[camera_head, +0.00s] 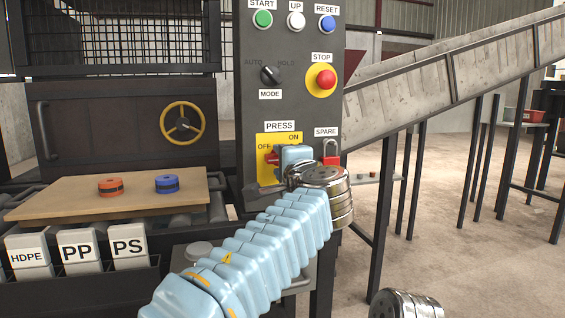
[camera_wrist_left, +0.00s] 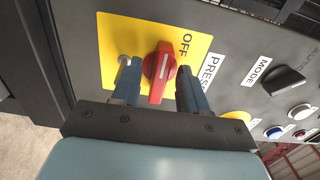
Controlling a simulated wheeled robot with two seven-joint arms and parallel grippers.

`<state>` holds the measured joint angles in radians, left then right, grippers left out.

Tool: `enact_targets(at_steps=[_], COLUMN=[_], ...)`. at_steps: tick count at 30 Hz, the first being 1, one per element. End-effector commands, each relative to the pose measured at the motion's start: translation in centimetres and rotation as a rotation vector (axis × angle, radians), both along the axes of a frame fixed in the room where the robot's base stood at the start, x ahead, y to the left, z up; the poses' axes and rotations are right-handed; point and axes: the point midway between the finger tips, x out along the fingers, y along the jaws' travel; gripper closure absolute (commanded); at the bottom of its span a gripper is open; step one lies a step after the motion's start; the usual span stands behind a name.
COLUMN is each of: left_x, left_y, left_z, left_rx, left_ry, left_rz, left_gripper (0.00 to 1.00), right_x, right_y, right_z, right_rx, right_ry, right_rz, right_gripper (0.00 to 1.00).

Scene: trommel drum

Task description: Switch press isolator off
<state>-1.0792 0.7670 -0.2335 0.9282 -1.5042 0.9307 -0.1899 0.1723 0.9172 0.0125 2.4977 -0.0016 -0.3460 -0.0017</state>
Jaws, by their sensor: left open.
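The press isolator is a red rotary handle (camera_wrist_left: 160,72) on a yellow plate (camera_wrist_left: 112,35) marked OFF. My left gripper (camera_wrist_left: 158,85) is open, with one finger on each side of the handle and visible gaps. In the head view the left gripper (camera_head: 293,158) hides most of the handle. My right gripper is not in view.
A red padlock (camera_head: 330,153) hangs under the SPARE label, right of the isolator. Above are the red STOP button (camera_head: 326,80) and the MODE knob (camera_head: 270,76). A wooden board (camera_head: 60,198) with red and blue discs lies at left.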

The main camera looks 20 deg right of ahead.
Motion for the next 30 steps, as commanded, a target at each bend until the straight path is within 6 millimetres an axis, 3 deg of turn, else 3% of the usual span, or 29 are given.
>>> enact_targets(at_steps=[5,18,24,30], left_x=[-2.0,-11.9,-13.6,-13.8], left_y=[-0.2,-0.4,-0.5,-0.5], left_z=[-0.1,0.0,0.0,0.0], left_rx=[-0.001,-0.001,-0.001,-0.001], left_ry=[-0.001,0.000,0.000,0.000], left_rz=[-0.003,-0.002,0.000,0.000], left_gripper=[0.56,0.56,0.56,0.56], right_x=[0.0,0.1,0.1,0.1], right_y=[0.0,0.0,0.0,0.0], right_z=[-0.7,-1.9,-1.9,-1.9], right_rx=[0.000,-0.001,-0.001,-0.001], right_ry=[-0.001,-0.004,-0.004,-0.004], right_rz=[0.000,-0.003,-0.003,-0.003], right_gripper=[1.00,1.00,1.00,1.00])
